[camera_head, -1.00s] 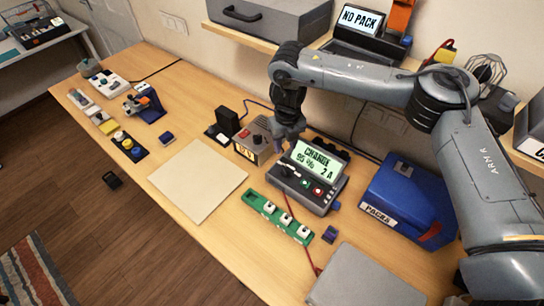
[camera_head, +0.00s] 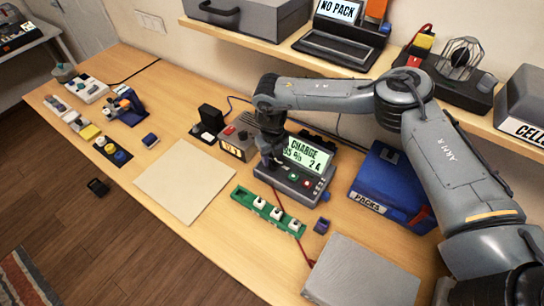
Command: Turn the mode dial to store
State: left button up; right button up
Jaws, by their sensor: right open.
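The grey charger (camera_head: 290,188) stands on the table with its tilted green screen (camera_head: 307,154) reading CHARGE and 2 A. The mode dial is at the panel's left end, mostly hidden behind my right gripper. My right gripper (camera_head: 271,163) points down at that left end, with its jaws open around or just above the dial; I cannot tell whether it touches. My left gripper is not in view.
A green strip with white blocks (camera_head: 268,211) lies in front, a blue PACKS case (camera_head: 390,190) to the right. A red lead runs down from the charger. A beige mat (camera_head: 185,180) lies clear.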

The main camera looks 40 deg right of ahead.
grip_shut()
dwell(0.3)
